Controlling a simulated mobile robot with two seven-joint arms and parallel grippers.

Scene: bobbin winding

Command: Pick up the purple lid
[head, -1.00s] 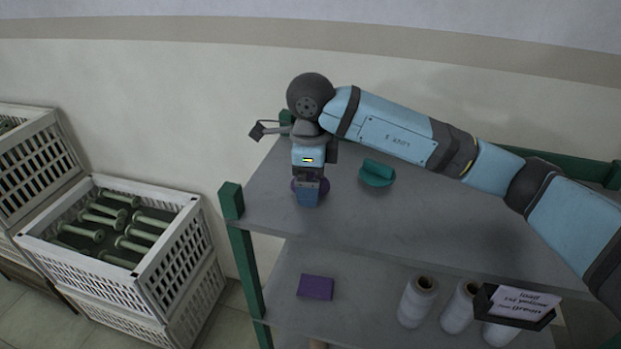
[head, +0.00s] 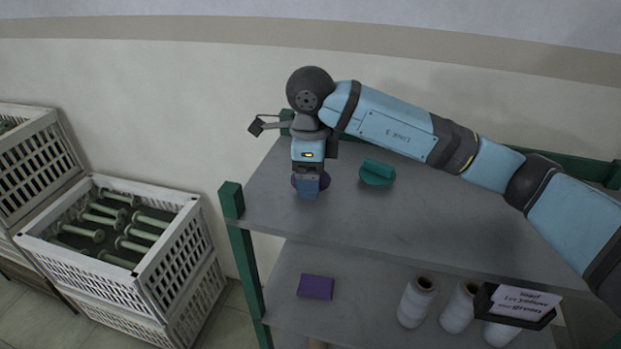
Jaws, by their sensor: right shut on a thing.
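The purple lid (head: 325,181) is at the left end of the upper shelf, mostly hidden behind my right gripper; only its edges show on either side of the fingers. My right gripper (head: 308,192) points down over it and is shut on it. I cannot tell whether the lid touches the shelf. My left gripper is not in view.
A teal lid (head: 377,173) with a raised grip lies on the grey upper shelf (head: 420,215) to the right. A purple box (head: 315,287), white thread cones (head: 417,302) and a sign (head: 516,305) are lower. A white crate (head: 172,262) of green bobbins stands left.

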